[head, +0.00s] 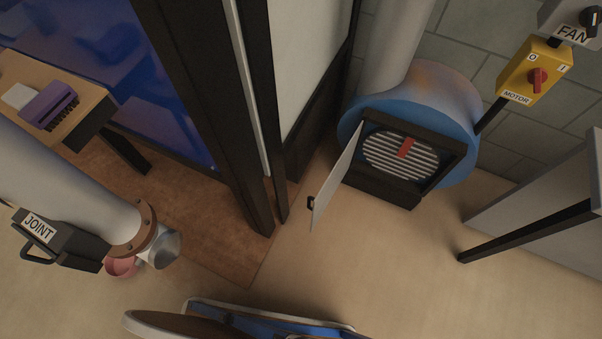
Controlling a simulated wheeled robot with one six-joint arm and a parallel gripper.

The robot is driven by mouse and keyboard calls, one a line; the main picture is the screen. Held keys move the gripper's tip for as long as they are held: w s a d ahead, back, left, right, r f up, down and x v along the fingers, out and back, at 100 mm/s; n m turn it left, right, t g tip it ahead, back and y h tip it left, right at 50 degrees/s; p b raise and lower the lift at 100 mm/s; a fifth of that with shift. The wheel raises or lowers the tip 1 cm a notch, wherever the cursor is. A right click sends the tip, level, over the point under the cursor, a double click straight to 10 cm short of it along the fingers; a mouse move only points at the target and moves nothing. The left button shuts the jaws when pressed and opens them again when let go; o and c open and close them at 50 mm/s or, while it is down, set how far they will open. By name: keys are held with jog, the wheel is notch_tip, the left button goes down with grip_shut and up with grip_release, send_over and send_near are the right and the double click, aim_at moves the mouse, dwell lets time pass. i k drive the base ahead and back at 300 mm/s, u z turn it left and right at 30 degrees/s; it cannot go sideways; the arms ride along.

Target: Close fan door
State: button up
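The fan (455,110) is a rounded blue housing on the floor near the back wall, with a grey duct (395,40) rising from it. Its front has a dark square frame (405,194) around a striped grille (385,158) with a red tab (406,148). The fan door (336,180) is a thin pale panel hinged at the left side of this frame. It stands wide open, swung out toward the viewer, with a small dark handle (311,203) near its free edge. My gripper is not in view.
A dark upright frame (215,110) stands left of the door. A yellow motor switch box (535,72) with a red knob is at upper right. A grey panel on a dark frame (530,225) stands at right. A grey pipe (65,185) labelled JOINT is at left. Floor before the fan is clear.

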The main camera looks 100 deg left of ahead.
aim_at(322, 198)
jog(key=k, duration=0.15)
jog(key=u, duration=2.5)
jog(key=i, duration=0.5)
jog(key=z, duration=0.05)
jog(key=k, duration=0.6)
